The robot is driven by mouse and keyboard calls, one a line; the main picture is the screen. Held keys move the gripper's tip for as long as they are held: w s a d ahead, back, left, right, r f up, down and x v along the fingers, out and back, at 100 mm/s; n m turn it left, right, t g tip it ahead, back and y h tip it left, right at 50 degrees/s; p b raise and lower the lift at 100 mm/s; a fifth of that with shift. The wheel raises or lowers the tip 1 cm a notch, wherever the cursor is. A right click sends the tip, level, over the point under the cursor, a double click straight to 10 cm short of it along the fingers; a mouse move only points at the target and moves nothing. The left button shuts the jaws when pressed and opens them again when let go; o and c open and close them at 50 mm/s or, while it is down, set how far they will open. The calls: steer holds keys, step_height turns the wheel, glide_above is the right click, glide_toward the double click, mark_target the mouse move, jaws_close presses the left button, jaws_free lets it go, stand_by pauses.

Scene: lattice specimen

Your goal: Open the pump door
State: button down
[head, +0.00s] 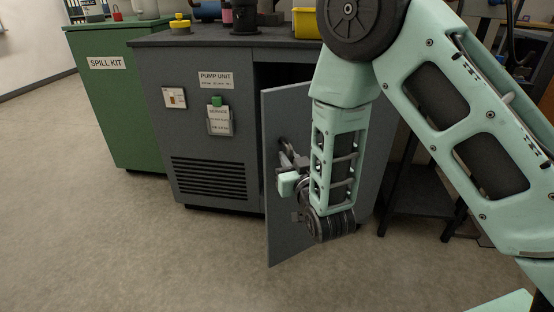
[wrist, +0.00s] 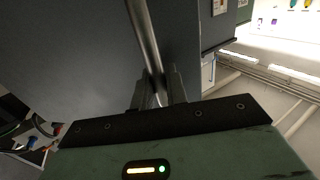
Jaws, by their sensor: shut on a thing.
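The pump unit (head: 215,150) is a grey cabinet with a dark top, a "PUMP UNIT" label and a louvred vent. Its grey door (head: 278,225) stands partly open, swung out toward me, with a dark gap beside its left edge. My gripper (head: 290,165) is at the door's front face, partly hidden by my own arm in the head view. In the wrist view my gripper (wrist: 158,92) is shut on the metal bar handle (wrist: 145,40) of the door. The inside of the cabinet is mostly hidden.
A green spill kit cabinet (head: 112,110) stands left of the pump unit. A yellow bin (head: 306,23) and other items sit on the pump unit's top. A dark stand (head: 425,190) is to the right. The floor (head: 120,240) in front is clear.

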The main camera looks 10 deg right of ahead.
steer(key=shift+s+d, duration=0.1)
steer(key=shift+s, duration=0.15)
steer(key=c, duration=1.5)
jaws_free()
steer(key=s+d+p, duration=0.1)
steer(key=s+p, duration=1)
steer(key=s, duration=0.6)
steer(key=shift+s+d, duration=0.15)
steer(key=shift+d, duration=0.2)
